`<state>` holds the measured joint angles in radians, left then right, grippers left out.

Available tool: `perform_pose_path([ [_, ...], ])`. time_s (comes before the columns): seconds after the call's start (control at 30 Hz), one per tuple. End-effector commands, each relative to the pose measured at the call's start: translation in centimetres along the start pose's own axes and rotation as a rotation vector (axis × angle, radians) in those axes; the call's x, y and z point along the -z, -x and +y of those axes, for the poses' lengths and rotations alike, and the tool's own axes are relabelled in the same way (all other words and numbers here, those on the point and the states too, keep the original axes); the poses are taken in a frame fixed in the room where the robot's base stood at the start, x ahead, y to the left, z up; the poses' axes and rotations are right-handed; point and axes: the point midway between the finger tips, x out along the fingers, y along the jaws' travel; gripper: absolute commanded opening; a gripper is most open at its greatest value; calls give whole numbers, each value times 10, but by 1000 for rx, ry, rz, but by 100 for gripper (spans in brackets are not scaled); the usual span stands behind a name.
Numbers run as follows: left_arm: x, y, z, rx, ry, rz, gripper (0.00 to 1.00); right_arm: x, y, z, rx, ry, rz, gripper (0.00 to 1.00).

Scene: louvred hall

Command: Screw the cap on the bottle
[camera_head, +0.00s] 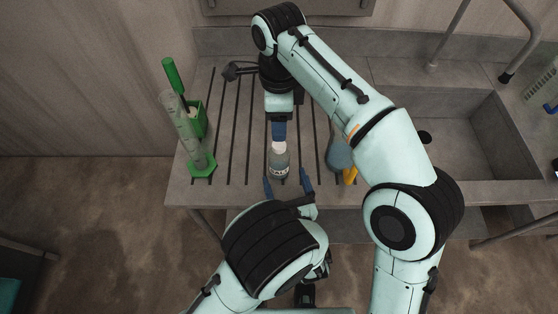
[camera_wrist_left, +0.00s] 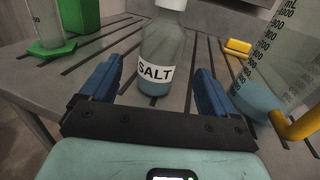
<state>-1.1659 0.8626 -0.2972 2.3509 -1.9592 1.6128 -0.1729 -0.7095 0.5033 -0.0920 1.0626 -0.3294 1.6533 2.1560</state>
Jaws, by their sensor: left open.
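A clear bottle labelled SALT (camera_head: 279,165) stands upright on the grooved drainboard; it also shows in the left wrist view (camera_wrist_left: 160,50). A white cap (camera_head: 279,147) is at its top, with its lower part at the upper edge of the left wrist view (camera_wrist_left: 172,4). Whether it is seated on the neck I cannot tell. My left gripper (camera_head: 287,182) is open, its blue fingers on either side of the bottle's near side, apart from it. My right gripper (camera_head: 279,138) points down directly over the cap; its fingers overlap in view, so its grip is unclear.
A cylinder with a green foot (camera_head: 201,166) and a green box (camera_head: 197,118) stand left. A graduated jug with blue contents (camera_head: 340,153) and yellow handle (camera_head: 351,176) stands right of the bottle. The sink (camera_head: 465,140) lies farther right. The counter's front edge is close.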

Motion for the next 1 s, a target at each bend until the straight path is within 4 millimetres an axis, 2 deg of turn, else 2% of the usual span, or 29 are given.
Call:
perform_pose_path([
  [0.03, 0, -11, 1, -5, 2, 0, 89, 0, 0, 0, 0, 0, 0, 55],
  [0.2, 0, -42, 1, -3, 0, -1, 89, 0, 0, 0, 0, 0, 0, 55],
  [0.4, 0, -64, 0, -2, 0, 1, 89, 0, 0, 0, 0, 0, 0, 55],
  [0.8, 0, -70, 0, 1, -1, 0, 89, 0, 0, 0, 0, 0, 0, 55],
  [0.83, 0, -70, 0, 1, -1, 0, 86, 0, 0, 0, 0, 0, 0, 55],
  [0.87, 0, -70, 0, 1, -1, 0, 76, 0, 0, 0, 0, 0, 0, 55],
  [1.0, 0, -70, 0, 1, -1, 1, 31, 0, 0, 0, 0, 0, 0, 55],
])
